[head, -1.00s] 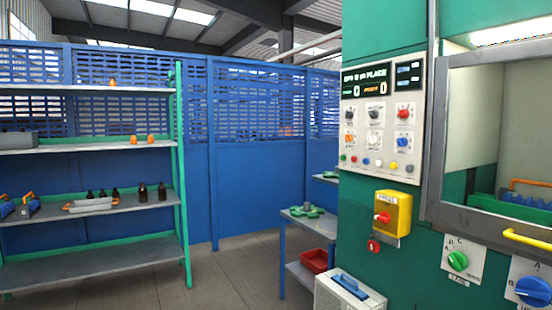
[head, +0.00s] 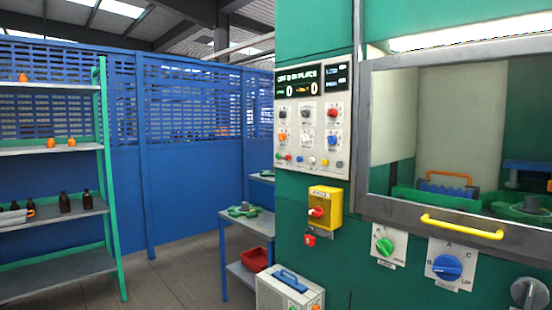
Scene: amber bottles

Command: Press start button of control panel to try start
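The control panel (head: 313,118) is a pale plate on the green machine front, right of centre in the head view. It has a dark display on top, several knobs below it and a bottom row of small coloured buttons. A green button (head: 278,156) sits at the left end of that row. Its label is too small to read, so I cannot tell for sure which button is start. Neither of my grippers shows in the head view.
A yellow switch box (head: 324,208) with a red knob is below the panel. A window with a yellow handle (head: 461,227) is at right, above a green knob (head: 385,246) and a blue knob (head: 447,267). A grey case (head: 290,291) stands in front. Shelves with bottles (head: 64,202) are left.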

